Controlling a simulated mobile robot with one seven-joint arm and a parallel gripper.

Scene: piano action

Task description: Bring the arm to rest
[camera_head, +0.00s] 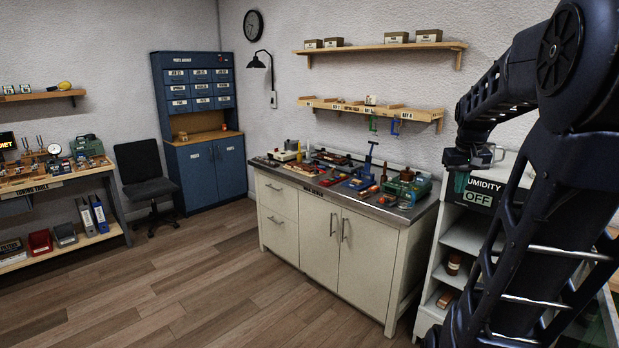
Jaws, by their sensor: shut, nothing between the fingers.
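My arm fills the right side of the head view, with its column rising in front and its forearm bent over toward the left. My gripper (497,155) is at the arm's lower end, small and dark, in front of the white humidity cabinet (465,238). It is shut and holds nothing. It hangs in the air to the right of the workbench (362,262), above bench height and apart from the bench top. My column hides part of the cabinet.
The bench top carries several tools, a blue press (367,165) and a green box (407,186). Two wall shelves (380,47) hang above it. A blue cabinet (205,165), a black chair (147,180) and a side bench (55,182) stand left. The wooden floor (190,270) is clear.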

